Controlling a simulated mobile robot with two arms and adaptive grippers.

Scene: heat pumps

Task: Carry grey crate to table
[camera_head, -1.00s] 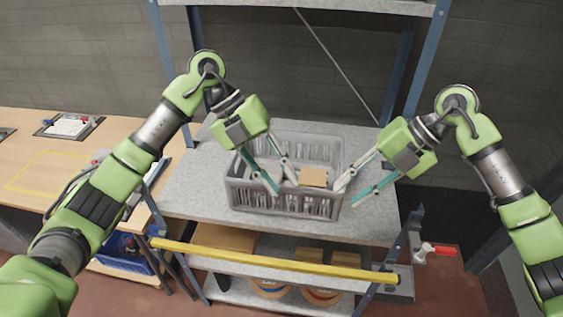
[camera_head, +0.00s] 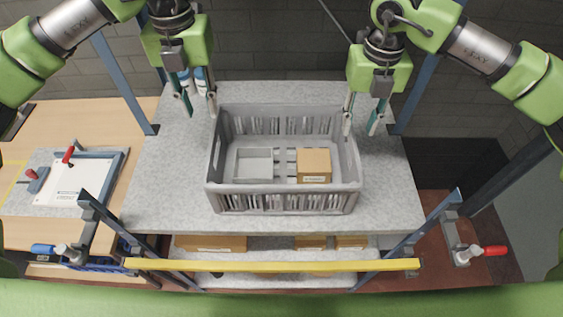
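The grey crate (camera_head: 283,203) stands upright on a grey speckled shelf (camera_head: 390,205) in the head view. It holds a small cardboard box (camera_head: 314,165) and a smaller grey tray (camera_head: 253,166). My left gripper (camera_head: 200,108) is open at the crate's back left corner, fingers pointing down. My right gripper (camera_head: 360,128) is open at its right wall, its inner finger overlapping the rim. I cannot tell whether either touches the crate. The wooden table (camera_head: 115,128) is at the left.
A board with a red-handled clamp (camera_head: 80,183) lies on the table. A yellow bar (camera_head: 275,265) crosses the rack's front below the shelf. Red-handled (camera_head: 490,250) and blue-handled (camera_head: 45,249) clamps flank it. Blue-white bottles (camera_head: 201,80) stand behind my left gripper. Lower shelves hold cardboard boxes (camera_head: 210,243).

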